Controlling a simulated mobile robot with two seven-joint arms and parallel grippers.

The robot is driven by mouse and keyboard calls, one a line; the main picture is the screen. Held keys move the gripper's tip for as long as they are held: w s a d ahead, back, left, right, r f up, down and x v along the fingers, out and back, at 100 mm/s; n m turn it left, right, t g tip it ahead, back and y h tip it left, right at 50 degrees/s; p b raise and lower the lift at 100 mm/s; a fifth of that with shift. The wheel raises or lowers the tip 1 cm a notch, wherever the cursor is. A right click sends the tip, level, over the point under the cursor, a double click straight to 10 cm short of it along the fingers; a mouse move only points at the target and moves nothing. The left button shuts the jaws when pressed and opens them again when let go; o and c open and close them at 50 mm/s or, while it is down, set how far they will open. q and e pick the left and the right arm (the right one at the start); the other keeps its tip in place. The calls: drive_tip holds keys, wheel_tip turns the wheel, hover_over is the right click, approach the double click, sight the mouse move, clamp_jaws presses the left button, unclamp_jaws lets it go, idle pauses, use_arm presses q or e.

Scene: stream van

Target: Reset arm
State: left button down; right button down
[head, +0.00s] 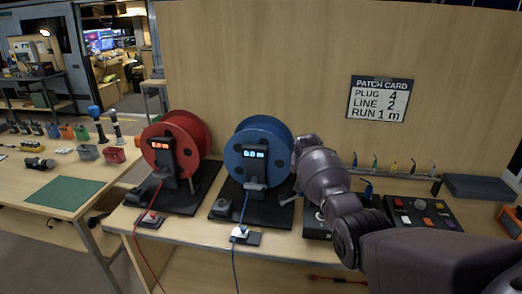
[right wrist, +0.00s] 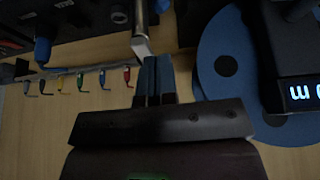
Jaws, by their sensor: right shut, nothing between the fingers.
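My right arm comes in from the right in the head view, and its wrist (head: 322,178) is in front of the bench, just right of the blue reel (head: 262,145). The right gripper's fingers are hidden there. In the right wrist view my right gripper (right wrist: 153,66) is shut and empty. Its fingertips are close to a metal rod (right wrist: 140,28); I cannot tell whether they touch. The blue reel also shows in the right wrist view (right wrist: 210,58), right of the fingers. My left gripper is in neither view.
A red reel (head: 200,130) stands left of the blue one. Cables run from both. A control panel (head: 425,211) lies right, below several coloured hanging tools (right wrist: 82,80). A patch card (head: 379,98) is on the wall. A side table with a green mat (head: 66,192) is left.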

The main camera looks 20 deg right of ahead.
drive_tip(key=shift+w, duration=0.1)
